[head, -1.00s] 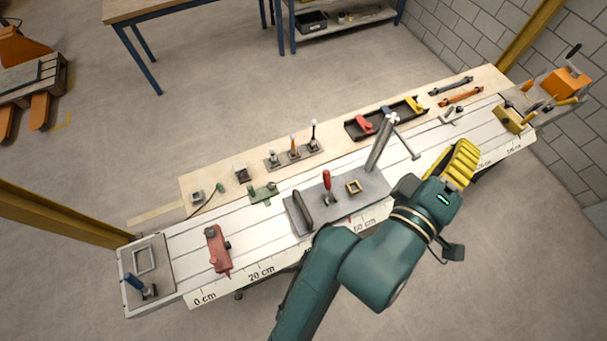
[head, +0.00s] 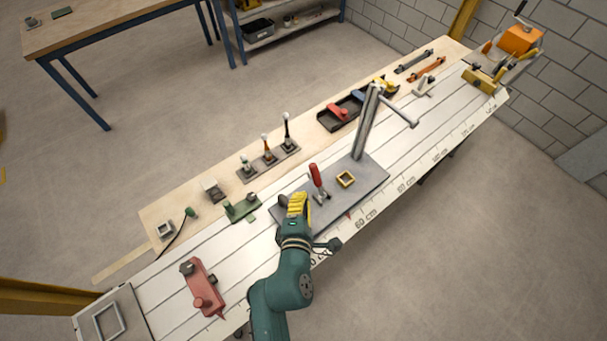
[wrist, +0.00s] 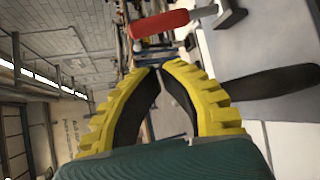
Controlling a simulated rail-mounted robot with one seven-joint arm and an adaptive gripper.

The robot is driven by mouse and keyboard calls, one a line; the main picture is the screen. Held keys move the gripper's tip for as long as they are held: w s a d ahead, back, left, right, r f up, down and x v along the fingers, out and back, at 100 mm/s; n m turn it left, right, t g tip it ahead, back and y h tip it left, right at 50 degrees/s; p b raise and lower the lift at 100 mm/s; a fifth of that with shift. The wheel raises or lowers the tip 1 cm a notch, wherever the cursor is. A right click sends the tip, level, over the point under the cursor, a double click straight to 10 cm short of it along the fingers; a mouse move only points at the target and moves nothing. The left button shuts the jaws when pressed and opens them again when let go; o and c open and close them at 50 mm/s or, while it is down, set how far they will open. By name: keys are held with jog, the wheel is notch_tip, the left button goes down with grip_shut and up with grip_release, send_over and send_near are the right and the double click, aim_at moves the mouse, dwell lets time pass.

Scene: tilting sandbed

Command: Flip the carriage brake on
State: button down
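The carriage is a grey plate (head: 372,178) on the white slotted bed. It bears a red-handled lever (head: 315,176), standing up with a slight tilt, which also shows at the top of the wrist view (wrist: 160,24). Which part is the brake is not labelled. A dark handle (wrist: 270,82) lies to the right of my fingers in the wrist view; in the head view my gripper partly covers it. My gripper (head: 297,198) is over the carriage's left end, left of the red lever. Its yellow fingers come together at the tips (wrist: 159,69), with nothing between them.
A red block (head: 202,287) and a green fixture (head: 241,207) are to the left. Several small levers (head: 267,154) stand behind on the wooden strip.

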aim_at(317, 181)
jog(key=b+x, duration=0.2)
jog(key=x, duration=0.8)
